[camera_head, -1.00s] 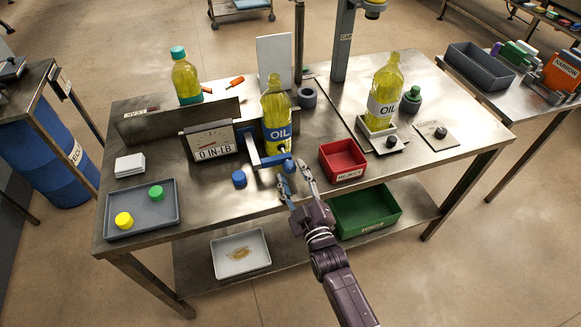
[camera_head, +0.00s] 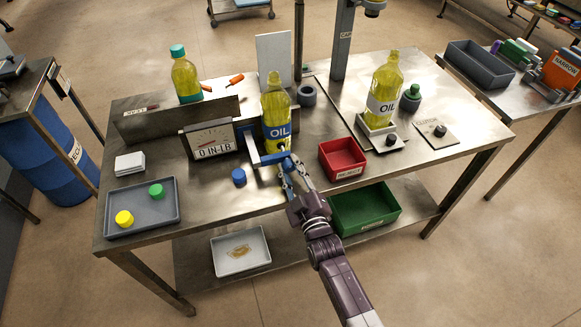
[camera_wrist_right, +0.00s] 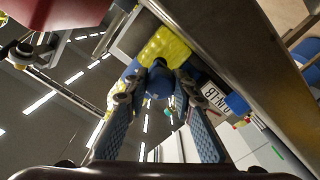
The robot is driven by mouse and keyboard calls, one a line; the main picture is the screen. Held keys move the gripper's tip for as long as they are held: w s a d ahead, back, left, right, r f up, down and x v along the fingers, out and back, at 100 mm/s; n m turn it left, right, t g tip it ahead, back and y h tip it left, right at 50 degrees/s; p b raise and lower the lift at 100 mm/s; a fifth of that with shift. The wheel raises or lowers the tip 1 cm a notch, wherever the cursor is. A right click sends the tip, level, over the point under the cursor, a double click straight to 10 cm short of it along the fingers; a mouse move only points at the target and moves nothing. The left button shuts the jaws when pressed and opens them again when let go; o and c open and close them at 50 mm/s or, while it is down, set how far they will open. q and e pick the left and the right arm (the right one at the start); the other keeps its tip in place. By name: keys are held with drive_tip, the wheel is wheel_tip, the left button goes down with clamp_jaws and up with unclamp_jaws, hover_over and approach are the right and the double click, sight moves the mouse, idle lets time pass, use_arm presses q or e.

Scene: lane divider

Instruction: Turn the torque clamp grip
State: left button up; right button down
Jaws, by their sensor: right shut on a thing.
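The torque clamp (camera_head: 268,158) is a blue bracket beside the gauge (camera_head: 212,140), whose plate reads "0 IN-LB". It stands around the lower front of a yellow OIL bottle (camera_head: 276,112), which is upright and has no cap. My right gripper (camera_head: 287,166) is at the clamp's front end, shut on the blue grip, which the fingers mostly hide in the head view. In the right wrist view the fingertips close on the dark blue grip (camera_wrist_right: 158,82), with the yellow bottle (camera_wrist_right: 168,44) behind it. My left gripper is not in view.
A loose blue cap (camera_head: 239,177) stands left of the clamp. The red reject bin (camera_head: 342,157) is close to the right of my gripper. A grey tray (camera_head: 143,222) with yellow and green caps lies at the left. A second OIL bottle (camera_head: 385,85) stands at the right.

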drive_tip(key=shift+m, duration=0.3)
drive_tip(key=shift+f+m, duration=0.1)
drive_tip(key=shift+m, duration=2.5)
drive_tip(key=c, duration=1.6)
unclamp_jaws()
drive_tip(key=shift+s, duration=0.1)
drive_tip(key=v, duration=1.2)
